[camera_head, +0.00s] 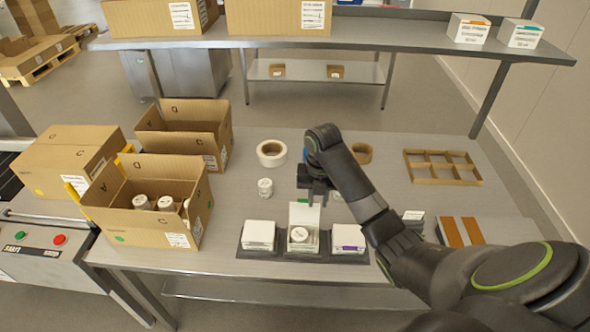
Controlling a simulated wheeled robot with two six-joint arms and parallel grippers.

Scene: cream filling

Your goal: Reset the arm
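My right arm comes in from the lower right, and its dark gripper (318,198) points down above the table, just behind an open white box (304,216). I cannot tell how far its fingers are apart, and nothing is clearly seen held in it. The open box stands in the middle of a dark tray (281,256), its lid up and a white-lidded jar (299,234) inside. Closed white boxes stand in the tray at left (259,235) and right (348,238). My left gripper is not in view.
A loose jar (265,187) and a tape roll (271,153) lie left of my gripper. An open carton (140,224) with several jars stands at left, another (186,131) behind it. A cardboard divider (441,180) lies at right. A shelf (400,36) spans the back.

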